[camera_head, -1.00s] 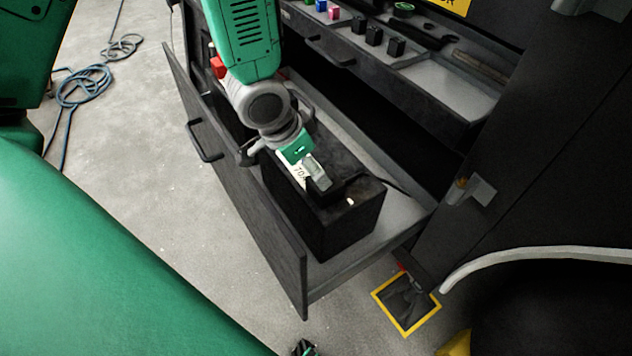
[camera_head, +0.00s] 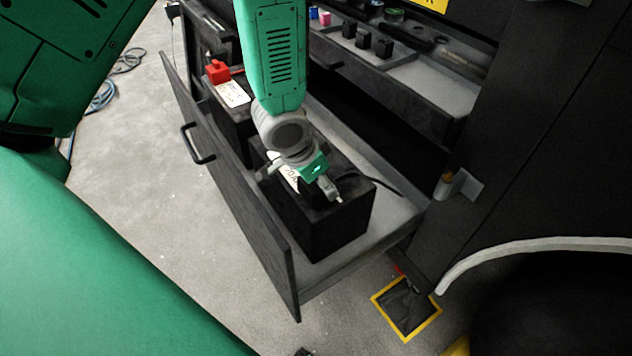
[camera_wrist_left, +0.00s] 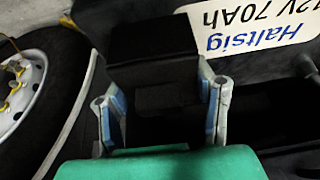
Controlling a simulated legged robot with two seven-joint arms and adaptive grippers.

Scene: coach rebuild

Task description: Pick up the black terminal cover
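The black terminal cover (camera_wrist_left: 155,60) is a dark block between the two fingers in the left wrist view. It is beside the white label (camera_wrist_left: 255,22) of a black battery. In the head view the battery (camera_head: 335,232) stands in the open drawer, and my left gripper (camera_head: 330,188) is over its top, pointing down and right. There the cover is hard to make out, dark on dark. In the wrist view my left gripper (camera_wrist_left: 162,112) is open, its blue-padded fingers on either side of the cover. Firm contact on both sides is not clear. My right gripper is not in view.
The drawer front (camera_head: 235,190) with its handle stands left of the battery. A second battery with a red cap (camera_head: 217,72) is behind. A dark cable (camera_head: 375,180) lies right of the gripper. Small blocks (camera_head: 365,38) sit on the upper shelf. A yellow-edged square (camera_head: 407,308) lies on the floor.

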